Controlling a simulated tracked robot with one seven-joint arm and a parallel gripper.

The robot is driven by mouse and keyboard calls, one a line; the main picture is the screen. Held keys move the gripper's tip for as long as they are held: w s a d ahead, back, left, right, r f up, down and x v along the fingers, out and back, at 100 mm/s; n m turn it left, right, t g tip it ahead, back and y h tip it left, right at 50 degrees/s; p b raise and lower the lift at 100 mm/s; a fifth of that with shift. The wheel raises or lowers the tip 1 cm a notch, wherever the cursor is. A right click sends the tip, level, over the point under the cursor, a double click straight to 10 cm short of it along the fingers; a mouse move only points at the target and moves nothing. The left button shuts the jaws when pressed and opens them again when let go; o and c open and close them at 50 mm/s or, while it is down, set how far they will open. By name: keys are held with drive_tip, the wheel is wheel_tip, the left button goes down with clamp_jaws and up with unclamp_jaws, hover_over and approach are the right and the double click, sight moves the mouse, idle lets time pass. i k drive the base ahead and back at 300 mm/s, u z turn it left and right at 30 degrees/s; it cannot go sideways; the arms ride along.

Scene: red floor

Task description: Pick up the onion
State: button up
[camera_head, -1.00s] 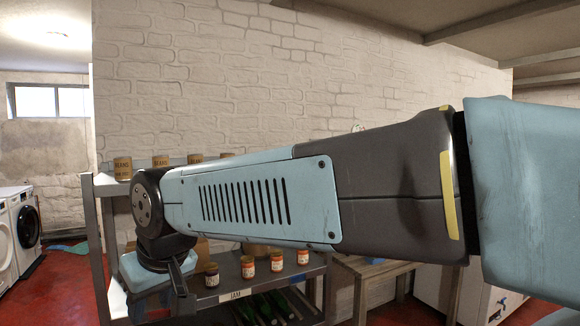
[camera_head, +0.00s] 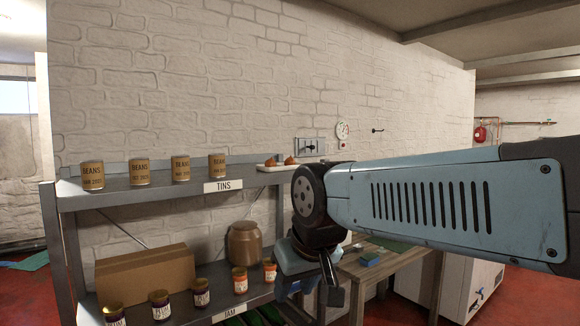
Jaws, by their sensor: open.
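Two small brownish-orange round things, one at the left (camera_head: 270,162) and one at the right (camera_head: 291,160), sit on a pale tray (camera_head: 277,168) at the right end of the top shelf; they look like onions, but are too small to be sure. My gripper (camera_head: 318,298) hangs downward below and right of them in the picture, in front of the shelf's right end. It is open, seems empty and is apart from them. Its fingertips are only partly clear.
The grey shelf rack (camera_head: 140,196) holds several bean tins (camera_head: 140,171) on top, with jars (camera_head: 160,304), a cardboard box (camera_head: 146,279) and a brown crock (camera_head: 244,243) below. A wooden table (camera_head: 405,262) stands to the right. Brick wall backs the rack.

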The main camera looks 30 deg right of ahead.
sight(270, 162)
drive_tip(key=z, duration=0.35)
drive_tip(key=k, duration=0.6)
drive_tip(key=z, duration=0.25)
drive_tip(key=i, duration=1.65)
drive_tip(key=u, duration=0.35)
